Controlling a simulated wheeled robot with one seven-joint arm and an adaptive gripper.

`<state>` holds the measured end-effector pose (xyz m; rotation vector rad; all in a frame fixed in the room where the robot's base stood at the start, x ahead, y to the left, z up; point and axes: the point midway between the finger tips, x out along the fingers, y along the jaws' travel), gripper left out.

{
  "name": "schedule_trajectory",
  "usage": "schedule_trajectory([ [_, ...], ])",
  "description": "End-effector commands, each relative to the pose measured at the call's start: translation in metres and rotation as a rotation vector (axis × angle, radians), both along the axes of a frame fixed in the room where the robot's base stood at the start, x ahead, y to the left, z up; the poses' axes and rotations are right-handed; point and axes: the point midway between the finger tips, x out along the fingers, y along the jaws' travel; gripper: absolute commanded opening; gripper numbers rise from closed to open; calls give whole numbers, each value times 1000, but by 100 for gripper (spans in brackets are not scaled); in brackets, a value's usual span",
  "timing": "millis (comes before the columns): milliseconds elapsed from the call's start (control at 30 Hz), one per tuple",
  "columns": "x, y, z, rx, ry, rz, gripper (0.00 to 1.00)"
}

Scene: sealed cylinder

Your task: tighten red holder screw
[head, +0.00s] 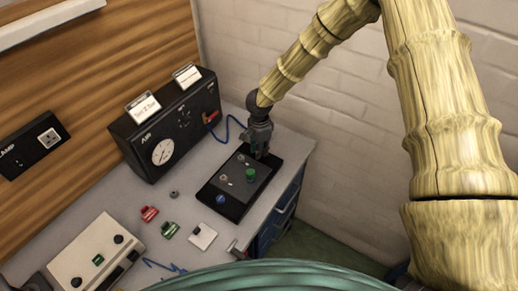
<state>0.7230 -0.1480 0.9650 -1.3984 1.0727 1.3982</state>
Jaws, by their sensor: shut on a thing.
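My gripper (258,152) points down over the far right part of a black plate (238,214) on the bench. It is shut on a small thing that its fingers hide. I cannot make out this thing's colour, and no red screw shows on the plate. A green knob (250,174) stands upright on the plate, just nearer than my gripper. A blue knob (220,200) stands near the plate's front left corner. Small grey round parts (223,177) sit along its left side. A small red block (149,213) lies on the bench left of the plate.
A black gauge box (165,125) stands behind, with a blue cable (232,124). A cream box (96,262) stands front left. A brick wall is close on the right.

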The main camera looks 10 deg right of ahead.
Motion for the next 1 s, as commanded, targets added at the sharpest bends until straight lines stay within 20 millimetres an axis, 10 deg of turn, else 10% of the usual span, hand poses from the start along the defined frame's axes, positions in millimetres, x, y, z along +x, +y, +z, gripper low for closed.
schedule_trajectory([
  [1000, 3, 0, 4, 4, -5, -632, 0],
])
